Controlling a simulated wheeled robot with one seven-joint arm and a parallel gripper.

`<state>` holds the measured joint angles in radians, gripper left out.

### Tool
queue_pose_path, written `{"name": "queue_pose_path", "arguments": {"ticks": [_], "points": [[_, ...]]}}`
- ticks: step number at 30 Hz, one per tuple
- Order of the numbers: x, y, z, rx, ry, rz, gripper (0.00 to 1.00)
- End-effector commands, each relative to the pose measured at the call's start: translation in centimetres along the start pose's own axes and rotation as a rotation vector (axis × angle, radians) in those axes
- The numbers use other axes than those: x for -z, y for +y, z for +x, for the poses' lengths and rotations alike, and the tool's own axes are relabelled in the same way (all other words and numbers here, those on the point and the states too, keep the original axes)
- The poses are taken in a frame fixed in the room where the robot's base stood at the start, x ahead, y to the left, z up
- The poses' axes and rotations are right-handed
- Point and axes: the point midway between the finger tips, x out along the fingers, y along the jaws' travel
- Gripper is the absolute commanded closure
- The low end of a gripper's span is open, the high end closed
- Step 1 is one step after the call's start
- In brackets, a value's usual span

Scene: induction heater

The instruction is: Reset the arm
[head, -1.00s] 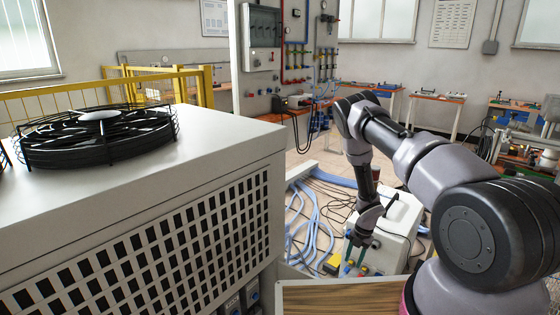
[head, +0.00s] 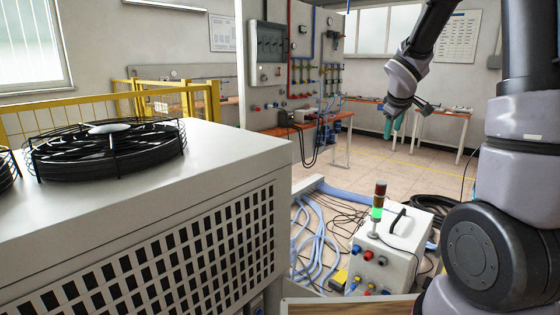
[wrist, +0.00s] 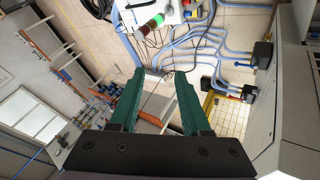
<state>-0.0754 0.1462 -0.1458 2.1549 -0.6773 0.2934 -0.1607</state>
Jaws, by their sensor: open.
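My gripper (head: 394,128) hangs in the air in the head view, above and behind the white heater box, with its teal fingers pointing down. In the wrist view my gripper (wrist: 160,100) shows two green fingers spread apart with nothing between them. My arm rises at the right of the head view and folds over at the top. The induction heater box (head: 385,250) stands on the floor with a black handle, coloured knobs and sockets on its front. A signal light (head: 377,205) on it glows green. Part of the box (wrist: 168,14) shows at the top of the wrist view.
A large white cabinet (head: 225,225) with a fan (head: 105,145) on top fills the left. Blue hoses (head: 318,235) lie beside the heater box. A yellow railing (head: 70,112) and work tables (head: 440,113) stand farther back. Open tiled floor lies behind the box.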

Motion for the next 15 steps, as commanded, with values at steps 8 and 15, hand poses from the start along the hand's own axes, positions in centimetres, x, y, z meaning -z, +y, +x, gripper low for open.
{"name": "queue_pose_path", "arguments": {"ticks": [8, 15], "points": [[-4.0, -2.3, -13.3, 0.068, 0.015, 0.46, 0.53], [-7.9, -7.9, -22.4, 0.211, 0.031, 0.797, 0.53]]}}
